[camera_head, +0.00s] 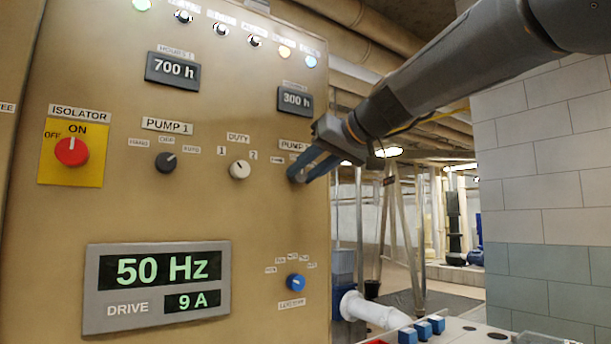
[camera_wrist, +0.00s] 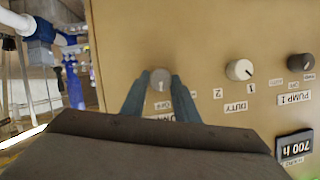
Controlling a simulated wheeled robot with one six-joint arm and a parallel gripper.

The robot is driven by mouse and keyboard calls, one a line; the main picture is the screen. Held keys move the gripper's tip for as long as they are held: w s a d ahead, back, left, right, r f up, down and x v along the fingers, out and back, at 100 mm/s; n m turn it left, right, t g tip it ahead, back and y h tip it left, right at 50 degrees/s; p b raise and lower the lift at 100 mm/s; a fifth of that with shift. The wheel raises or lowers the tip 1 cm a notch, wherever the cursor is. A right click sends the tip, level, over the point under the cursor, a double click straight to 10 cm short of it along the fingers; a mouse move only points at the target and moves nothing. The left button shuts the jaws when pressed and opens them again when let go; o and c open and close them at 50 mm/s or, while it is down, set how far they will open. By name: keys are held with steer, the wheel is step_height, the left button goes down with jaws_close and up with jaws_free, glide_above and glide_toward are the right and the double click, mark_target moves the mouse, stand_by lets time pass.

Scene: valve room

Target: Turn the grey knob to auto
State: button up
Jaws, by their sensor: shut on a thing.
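The grey knob (camera_wrist: 160,79) is on the tan control panel, between the two blue fingers of my gripper (camera_wrist: 161,88) in the wrist view. That view is upside down. The fingers are shut on the knob's sides. Its pointer is too small to read clearly; a label with OFF (camera_wrist: 161,104) shows beside it. In the head view my gripper (camera_head: 300,172) reaches in from the upper right to the panel's right edge, under the partly covered PUMP label (camera_head: 294,145). There the fingers hide the knob, and the auto label cannot be made out.
A white DUTY knob (camera_head: 240,169) and a dark PUMP 1 knob (camera_head: 166,162) sit to the left. A red isolator switch (camera_head: 72,151) is farther left. A blue knob (camera_head: 296,282) and drive display (camera_head: 158,285) are lower. A tiled wall (camera_head: 545,170) stands at right.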

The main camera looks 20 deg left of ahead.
steer(key=m+b, duration=0.1)
steer(key=m+y+b, duration=0.1)
steer(key=g+b, duration=0.1)
steer(key=shift+w+d+f+m+y, duration=0.2)
steer(key=shift+f+m+y, duration=0.1)
steer(key=shift+m, duration=0.1)
steer(key=shift+m+g+y+b, duration=0.4)
steer(key=shift+m+y+b, duration=0.4)
steer(key=shift+m+b, duration=0.7)
steer(key=shift+r, duration=0.1)
steer(key=o, duration=1.1)
steer(key=shift+c, duration=0.2)
steer(key=b+v, duration=0.2)
steer(key=v, duration=0.5)
steer(key=shift+s+d, duration=0.15)
steer(key=shift+d, duration=0.15)
